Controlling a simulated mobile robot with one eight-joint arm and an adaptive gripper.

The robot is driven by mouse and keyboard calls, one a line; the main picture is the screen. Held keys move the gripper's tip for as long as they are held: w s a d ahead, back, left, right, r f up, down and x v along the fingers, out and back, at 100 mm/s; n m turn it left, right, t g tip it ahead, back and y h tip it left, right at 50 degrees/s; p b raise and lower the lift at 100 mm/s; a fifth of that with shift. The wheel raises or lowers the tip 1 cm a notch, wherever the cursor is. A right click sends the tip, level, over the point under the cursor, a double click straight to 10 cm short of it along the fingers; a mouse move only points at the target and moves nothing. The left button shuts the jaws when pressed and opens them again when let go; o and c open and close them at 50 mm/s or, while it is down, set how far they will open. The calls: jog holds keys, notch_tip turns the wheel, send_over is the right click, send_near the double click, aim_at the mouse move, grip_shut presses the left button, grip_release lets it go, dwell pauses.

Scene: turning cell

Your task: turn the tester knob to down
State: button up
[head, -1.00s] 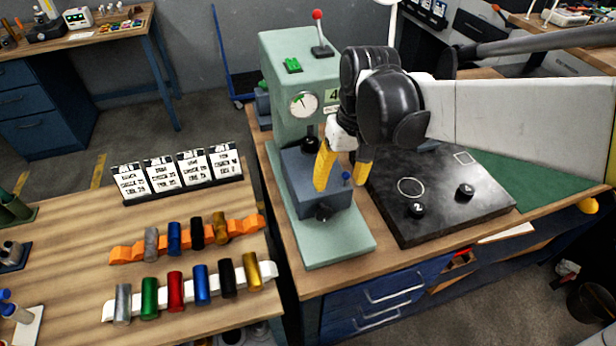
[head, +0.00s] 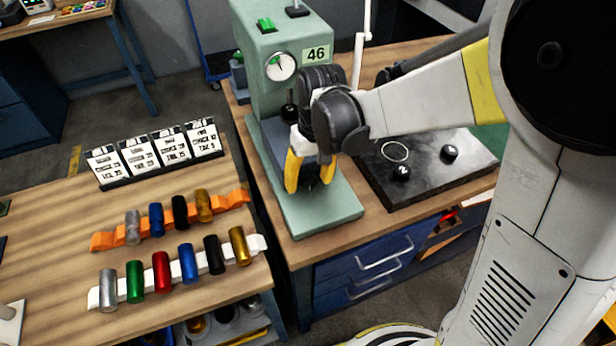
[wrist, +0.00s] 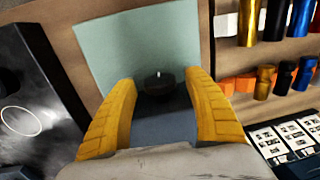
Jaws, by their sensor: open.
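The tester (head: 266,103) is a pale green machine with a round gauge (head: 281,67) and a "46" label, standing on the wooden bench. Its black knob (wrist: 158,86) is on the front of the grey-blue block, above the green base plate. My gripper (head: 309,185) is in front of the tester, pointing down with its yellow fingers open. In the wrist view the knob lies between the two fingertips, with a gap visible on each side. In the head view the fingers and wrist largely hide the knob, so its setting is hard to read.
A black plate (head: 428,178) with two black numbered knobs lies right of the tester. On the left table, several coloured cylinders lie on an orange rack (head: 103,241) and a white rack (head: 93,298). Price-like cards (head: 155,152) stand behind them. Floor separates the left table and bench.

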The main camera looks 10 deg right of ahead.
jog(key=c, duration=1.3)
jog(key=shift+a+h, duration=0.1)
jog(key=shift+h, duration=0.3)
jog(key=t+h, duration=0.1)
jog(key=h, duration=0.1)
jog(key=shift+a+h+b, duration=0.1)
jog(key=shift+h+b, duration=0.25)
jog(key=shift+h, duration=0.05)
jog(key=h+b, duration=0.1)
jog(key=t+h+b, duration=0.1)
jog(key=h, duration=0.1)
jog(key=shift+a+f+h, duration=0.1)
jog(key=shift+f+h, duration=0.1)
jog(key=shift+h, duration=0.1)
jog(key=t+h+b, duration=0.1)
jog(key=h+b, duration=0.2)
jog(key=b, duration=0.1)
jog(key=shift+s+f+h, duration=0.1)
jog(key=shift+h, duration=0.3)
jog(key=shift+t+h+b, duration=0.3)
jog(key=shift+h+b, duration=0.8)
jog(key=shift+r, duration=0.2)
